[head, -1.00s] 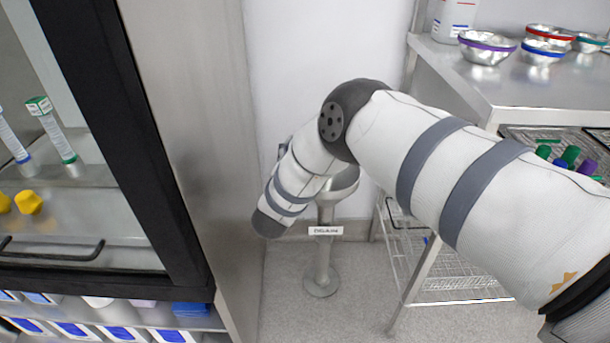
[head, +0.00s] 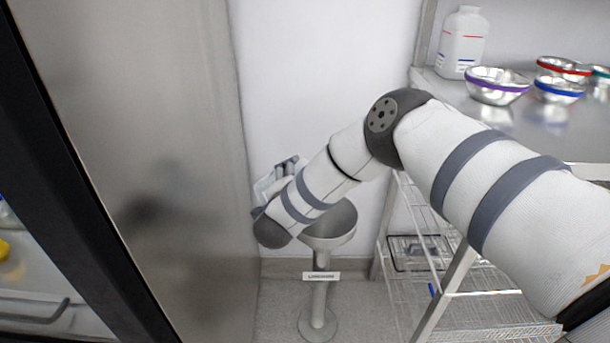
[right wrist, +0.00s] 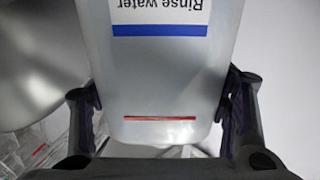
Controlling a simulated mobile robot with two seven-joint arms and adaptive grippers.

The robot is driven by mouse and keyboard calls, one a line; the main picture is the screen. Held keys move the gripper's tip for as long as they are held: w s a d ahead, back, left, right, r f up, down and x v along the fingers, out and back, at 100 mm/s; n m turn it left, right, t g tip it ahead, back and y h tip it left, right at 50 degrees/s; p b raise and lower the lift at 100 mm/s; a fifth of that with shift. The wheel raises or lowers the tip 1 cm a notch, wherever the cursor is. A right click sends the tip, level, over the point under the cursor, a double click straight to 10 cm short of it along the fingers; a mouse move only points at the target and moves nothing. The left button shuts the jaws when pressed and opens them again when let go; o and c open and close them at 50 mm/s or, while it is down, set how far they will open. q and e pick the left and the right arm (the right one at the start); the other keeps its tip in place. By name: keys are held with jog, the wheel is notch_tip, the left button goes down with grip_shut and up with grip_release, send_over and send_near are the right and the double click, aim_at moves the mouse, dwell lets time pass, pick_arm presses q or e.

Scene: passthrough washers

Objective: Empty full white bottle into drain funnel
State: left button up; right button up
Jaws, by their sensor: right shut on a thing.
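The drain funnel (head: 345,222) is a grey metal bowl on a floor post, against the back wall. My right arm partly covers its rim. My right gripper (head: 288,166) is just left of and above the funnel, partly hidden behind my wrist. In the right wrist view the right gripper (right wrist: 158,92) is shut on a whitish bottle (right wrist: 160,75), with a finger on each side. Its "Rinse water" label reads upside down there. The bottle (head: 266,185) shows only in part in the head view. Its mouth and any flow are not visible. My left gripper is out of view.
A tall metal cabinet side (head: 160,150) stands close left of the gripper. At right, a steel counter holds another white bottle (head: 462,50) and several metal bowls (head: 497,88). A wire rack (head: 425,240) stands below. A small tag (head: 321,276) hangs on the funnel post.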

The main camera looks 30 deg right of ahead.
notch_tip(320, 180, down, 2)
jog(key=m+y, duration=0.1)
jog(key=m, duration=0.1)
jog(key=shift+d+f+m, duration=0.1)
jog(key=shift+d+m, duration=0.05)
jog(key=shift+m, duration=0.25)
jog(key=shift+d+f+m+t+y+b, duration=0.1)
jog(key=shift+f+m+t+y+b, duration=0.3)
jog(key=shift+f+m+y, duration=0.15)
jog(key=shift+s+d+r+m, duration=0.1)
jog(key=shift+d+m, duration=0.05)
jog(key=shift+m, duration=0.4)
jog(key=shift+d+r+m+t+y+p, duration=0.15)
jog(key=shift+r+m+t+y+p, duration=0.2)
jog(key=shift+r+m+p, duration=0.15)
jog(key=shift+s+d+r+m+t+y, duration=0.2)
jog(key=shift+s+r+m+t+y, duration=0.15)
jog(key=shift+m, duration=0.45)
jog(key=shift+f, duration=0.1)
dwell(1.1)
